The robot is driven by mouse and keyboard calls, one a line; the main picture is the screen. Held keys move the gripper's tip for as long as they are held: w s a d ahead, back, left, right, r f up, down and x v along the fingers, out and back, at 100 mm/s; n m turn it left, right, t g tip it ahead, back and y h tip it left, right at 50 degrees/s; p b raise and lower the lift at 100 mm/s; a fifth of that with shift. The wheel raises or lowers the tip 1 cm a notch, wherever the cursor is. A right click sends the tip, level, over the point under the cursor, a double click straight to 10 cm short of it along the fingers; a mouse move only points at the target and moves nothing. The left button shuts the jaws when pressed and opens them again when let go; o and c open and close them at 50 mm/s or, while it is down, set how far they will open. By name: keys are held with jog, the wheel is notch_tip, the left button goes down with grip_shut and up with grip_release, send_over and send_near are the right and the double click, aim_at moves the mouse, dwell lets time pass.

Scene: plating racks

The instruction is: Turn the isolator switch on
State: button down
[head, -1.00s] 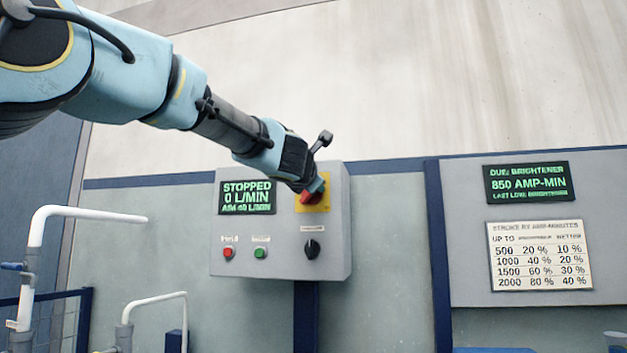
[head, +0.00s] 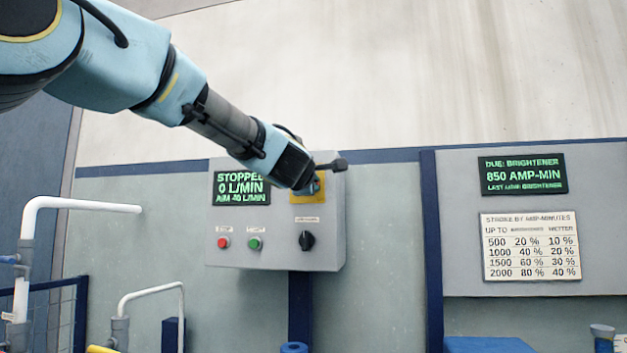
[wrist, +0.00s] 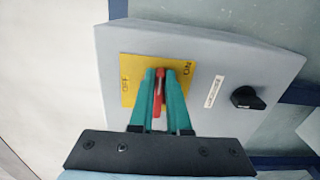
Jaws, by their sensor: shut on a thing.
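The isolator switch is a red handle (wrist: 159,88) on a yellow plate (wrist: 130,68) marked OFF and ON, on the grey control box (head: 275,258). In the wrist view the handle sits between the green fingers of my gripper (wrist: 160,85), which are shut on it. The handle stands about upright in that view, with OFF to its left and ON to its upper right. In the head view my gripper (head: 314,187) covers most of the yellow plate (head: 303,197), and the handle is hidden.
The box also has a display (head: 241,188) reading STOPPED, 0 L/MIN, a red button (head: 223,243), a green button (head: 255,244) and a black knob (head: 307,240). A board (head: 465,250) with a second display and a chart stands at right. White pipes (head: 80,204) stand at lower left.

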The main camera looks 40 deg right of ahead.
jog(key=shift+f, duration=0.1)
dwell(0.5)
jog(key=c, duration=0.9)
grip_release()
jog(key=b+v, duration=0.2)
jog(key=v, duration=0.8)
jog(key=shift+s+a, duration=0.2)
jog(key=shift+a, duration=0.15)
